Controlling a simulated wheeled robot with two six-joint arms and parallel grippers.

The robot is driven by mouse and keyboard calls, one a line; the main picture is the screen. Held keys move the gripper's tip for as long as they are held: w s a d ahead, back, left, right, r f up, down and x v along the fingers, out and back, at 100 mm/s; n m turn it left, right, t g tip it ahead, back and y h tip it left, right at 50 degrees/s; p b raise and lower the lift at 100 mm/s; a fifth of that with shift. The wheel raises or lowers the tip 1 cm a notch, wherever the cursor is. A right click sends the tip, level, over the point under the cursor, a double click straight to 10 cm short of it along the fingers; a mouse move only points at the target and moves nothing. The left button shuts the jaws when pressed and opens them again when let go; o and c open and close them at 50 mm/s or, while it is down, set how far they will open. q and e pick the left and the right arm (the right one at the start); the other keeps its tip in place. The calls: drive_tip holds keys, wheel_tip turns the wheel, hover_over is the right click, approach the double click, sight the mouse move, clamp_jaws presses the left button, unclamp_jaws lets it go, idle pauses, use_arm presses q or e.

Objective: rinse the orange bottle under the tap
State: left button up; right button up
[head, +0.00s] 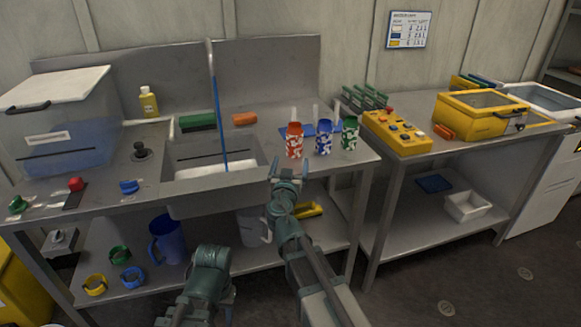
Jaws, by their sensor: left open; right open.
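The orange bottle (294,141), orange with white patches, stands upright at the counter's front, right of the sink. A thin straw-like piece rises behind it. A tall thin grey post (211,58) rises at the sink's back, with a blue vertical line (219,115) running down into the sink (178,176); I cannot tell whether this is the tap and its water. My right gripper (289,173) is open and empty, in front of and below the orange bottle at the counter's front edge. My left arm shows at the bottom, but its gripper cannot be made out.
Blue (323,140) and green (349,134) patterned bottles stand close to the right of the orange one. A yellow bottle (148,103) and clear bin (60,125) are at the left. A yellow button box (398,133) stands on the right table.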

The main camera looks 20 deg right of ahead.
sight(294, 131)
drive_tip(key=shift+x, duration=5.5)
drive_tip(key=c, duration=1.3)
drive_tip(key=shift+r+p, duration=2.55)
use_arm(q)
wheel_tip(294, 131, up, 5)
drive_tip(key=shift+r, duration=0.1)
use_arm(e)
drive_tip(key=shift+s, duration=0.1)
